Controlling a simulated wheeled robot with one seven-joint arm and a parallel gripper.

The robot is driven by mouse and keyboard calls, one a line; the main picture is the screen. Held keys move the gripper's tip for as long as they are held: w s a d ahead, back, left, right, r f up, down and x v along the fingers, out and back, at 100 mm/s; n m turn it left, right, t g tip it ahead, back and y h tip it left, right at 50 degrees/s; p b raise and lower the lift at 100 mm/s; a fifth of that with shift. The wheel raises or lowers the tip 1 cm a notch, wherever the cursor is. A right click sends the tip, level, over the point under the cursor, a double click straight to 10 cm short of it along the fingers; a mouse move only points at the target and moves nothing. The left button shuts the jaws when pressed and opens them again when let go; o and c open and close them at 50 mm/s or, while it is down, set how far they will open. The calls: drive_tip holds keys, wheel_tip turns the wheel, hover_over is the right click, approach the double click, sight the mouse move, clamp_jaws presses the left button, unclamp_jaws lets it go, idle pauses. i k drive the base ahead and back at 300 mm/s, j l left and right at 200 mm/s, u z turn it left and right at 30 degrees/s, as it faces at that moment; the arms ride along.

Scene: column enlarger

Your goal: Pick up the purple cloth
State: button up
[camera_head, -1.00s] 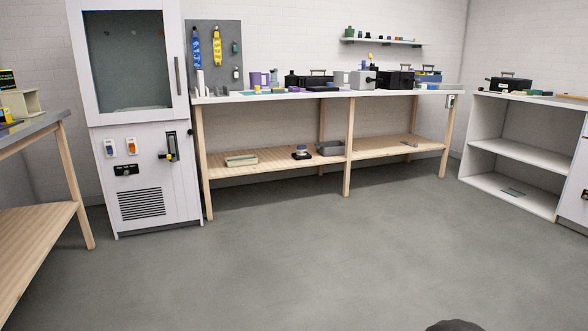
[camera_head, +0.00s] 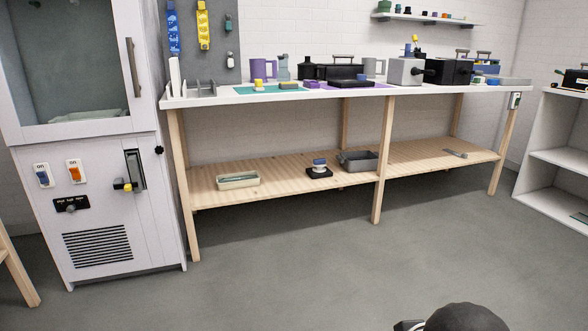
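A flat purple patch, which looks like the purple cloth (camera_head: 314,85), lies on the white bench top (camera_head: 225,98). It is partly hidden by a black flat item (camera_head: 351,83) and is too small to make out its shape. More flat purple shows to the right of the black item; I cannot tell whether it is the same piece. My gripper is not in view. Only a dark rounded part of my arm shows at the bottom edge, well in front of the bench.
A purple mug (camera_head: 263,69) and a teal mat (camera_head: 272,90) are on the bench. Black boxes stand behind and right. The lower wooden shelf (camera_head: 285,178) holds trays. A tall white cabinet (camera_head: 95,200) stands at left. The grey floor (camera_head: 300,265) before the bench is clear.

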sight(311, 83)
drive_tip(key=i+l, duration=0.15)
drive_tip(key=i, duration=2.25)
drive_tip(key=j+u, duration=0.05)
drive_tip(key=j, duration=0.1)
